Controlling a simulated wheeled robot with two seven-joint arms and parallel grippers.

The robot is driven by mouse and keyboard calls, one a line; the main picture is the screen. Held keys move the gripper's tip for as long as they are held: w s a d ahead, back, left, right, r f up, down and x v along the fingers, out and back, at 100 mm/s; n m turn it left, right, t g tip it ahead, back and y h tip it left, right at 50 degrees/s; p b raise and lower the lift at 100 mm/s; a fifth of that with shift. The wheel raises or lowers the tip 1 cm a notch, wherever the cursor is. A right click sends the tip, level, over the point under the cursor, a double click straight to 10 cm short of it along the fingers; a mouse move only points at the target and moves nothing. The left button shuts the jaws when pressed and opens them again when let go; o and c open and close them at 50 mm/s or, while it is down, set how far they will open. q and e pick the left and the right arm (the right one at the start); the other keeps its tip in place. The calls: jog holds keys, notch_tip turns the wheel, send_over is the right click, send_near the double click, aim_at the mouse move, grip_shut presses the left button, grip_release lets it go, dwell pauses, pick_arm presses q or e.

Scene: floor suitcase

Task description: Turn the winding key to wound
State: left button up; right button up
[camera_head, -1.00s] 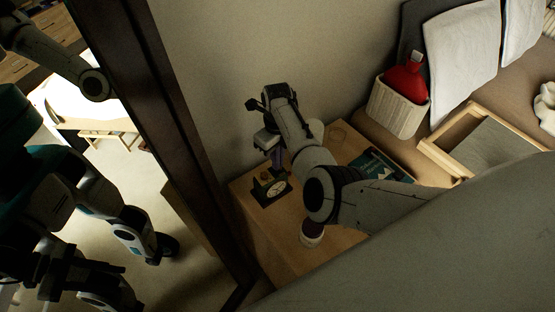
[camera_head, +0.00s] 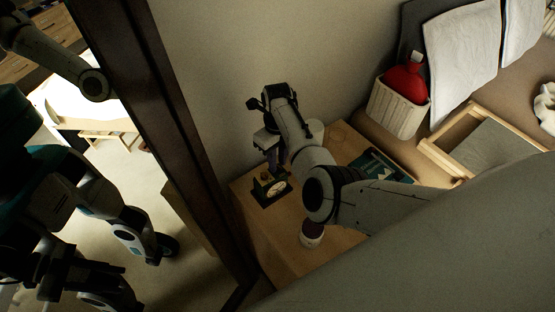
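A small dark clock-like box (camera_head: 275,189) with a pale oval dial stands on the wooden table near its left corner. A small brassy part, perhaps the winding key (camera_head: 265,177), shows on top of it; its setting cannot be read. My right gripper (camera_head: 271,160) points down just above the box, its fingers close to the brassy part. Whether the fingers touch it or are shut on it cannot be told at this size. My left gripper is not clearly in view.
The wooden table (camera_head: 285,235) also bears a dark-topped jar (camera_head: 311,234) and a dark green book (camera_head: 380,167) near my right arm. A red bottle (camera_head: 404,82) in a ribbed basket (camera_head: 397,108) and a wooden tray (camera_head: 440,152) stand right. A dark upright frame (camera_head: 165,110) borders the left.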

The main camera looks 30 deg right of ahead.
jog(key=shift+r, duration=0.1)
notch_tip(320, 180, up, 10)
dwell(0.4)
dwell(0.4)
